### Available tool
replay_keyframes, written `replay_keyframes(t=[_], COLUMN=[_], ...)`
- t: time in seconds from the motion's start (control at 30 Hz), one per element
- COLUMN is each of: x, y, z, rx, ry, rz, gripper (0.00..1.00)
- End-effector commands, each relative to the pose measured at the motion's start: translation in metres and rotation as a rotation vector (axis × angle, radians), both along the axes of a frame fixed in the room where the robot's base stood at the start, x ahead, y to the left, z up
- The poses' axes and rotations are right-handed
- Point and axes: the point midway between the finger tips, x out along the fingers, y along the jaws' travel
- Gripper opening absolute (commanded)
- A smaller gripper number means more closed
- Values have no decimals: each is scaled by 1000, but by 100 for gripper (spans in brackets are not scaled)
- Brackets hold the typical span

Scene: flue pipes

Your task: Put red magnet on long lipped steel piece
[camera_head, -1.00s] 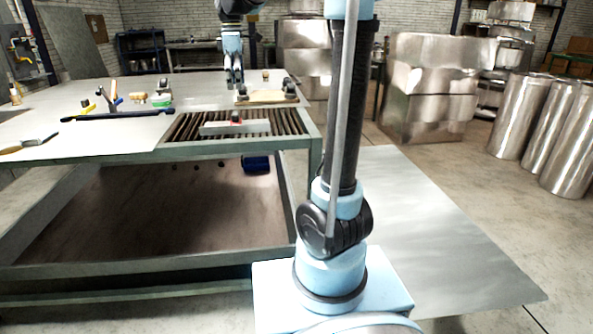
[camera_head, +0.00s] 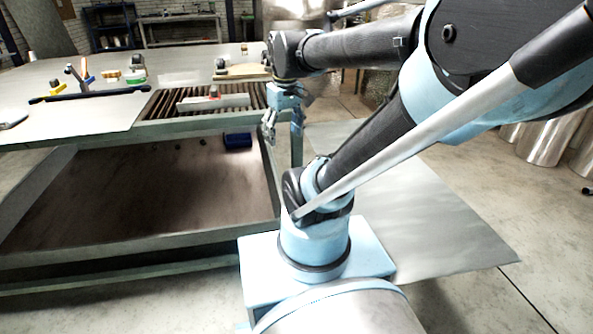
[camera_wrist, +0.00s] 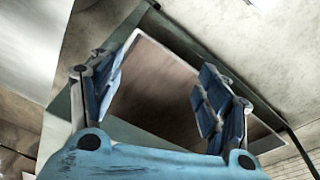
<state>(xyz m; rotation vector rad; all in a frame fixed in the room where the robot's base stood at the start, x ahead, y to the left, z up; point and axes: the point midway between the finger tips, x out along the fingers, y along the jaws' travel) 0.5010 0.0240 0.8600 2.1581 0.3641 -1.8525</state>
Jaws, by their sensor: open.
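A small red piece, likely the red magnet (camera_head: 213,91), shows at the top edge of a long pale steel piece (camera_head: 235,101) lying across the dark slats of the table. I cannot tell whether it sits on the piece or just behind it. My gripper (camera_head: 269,126) is at the table's right front corner, right of and nearer than the steel piece. Its fingers point down, open and empty. In the wrist view my gripper (camera_wrist: 160,88) has its fingers spread, with the table's brown lower shelf (camera_wrist: 150,90) behind them. Neither magnet nor steel piece shows there.
The slatted section (camera_head: 160,106) is at the table's right front. A wooden board (camera_head: 240,71) with dark fittings lies behind it. A long black bar (camera_head: 90,94) and several small tools lie to the left. A blue bin (camera_head: 238,140) is below.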

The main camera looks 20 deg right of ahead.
Motion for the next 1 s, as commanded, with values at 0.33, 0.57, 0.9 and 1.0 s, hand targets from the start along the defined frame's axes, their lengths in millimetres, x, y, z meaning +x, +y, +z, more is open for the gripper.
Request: replay_keyframes(t=[0.33, 0.57, 0.9, 1.0], x=[-63, -70, -70, -69], y=[-22, -24, -24, -24], z=[-85, -97, -97, -97], rx=[40, 47, 47, 47], ry=[-37, -43, -43, -43], rz=[-307, -353, -350, -350], gripper=[70, 70, 70, 70])
